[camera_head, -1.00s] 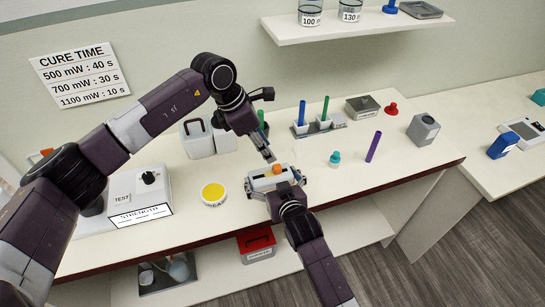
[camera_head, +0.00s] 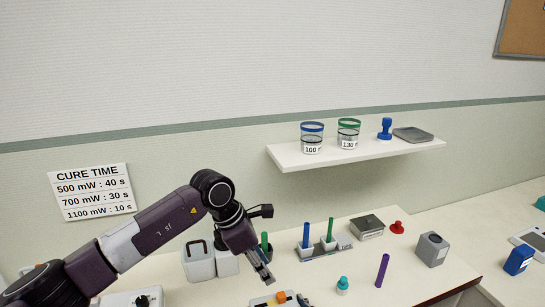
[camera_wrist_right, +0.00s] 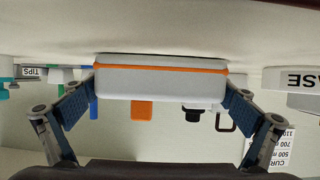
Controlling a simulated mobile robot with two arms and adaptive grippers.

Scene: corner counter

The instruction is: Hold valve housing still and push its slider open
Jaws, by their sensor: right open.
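The valve housing (camera_head: 262,300) is a white body at the bottom edge of the head view, mostly cut off, with an orange slider knob (camera_head: 281,296) on top. In the right wrist view, which looks inverted, the housing (camera_wrist_right: 160,84) is a pale block with an orange line, and the orange knob (camera_wrist_right: 141,110) juts from it. My right gripper (camera_wrist_right: 160,98) is open, its fingers at either end of the housing; whether they touch it is unclear. My left gripper (camera_head: 267,281) points down just above and left of the knob, apparently empty. Its finger gap is unclear.
A green tube (camera_head: 265,243) and white bins (camera_head: 199,261) stand behind the left gripper. A tube rack (camera_head: 320,250), teal stopper (camera_head: 343,284), purple stick (camera_head: 382,270) and grey box (camera_head: 433,249) lie to the right. A shelf (camera_head: 360,153) hangs above.

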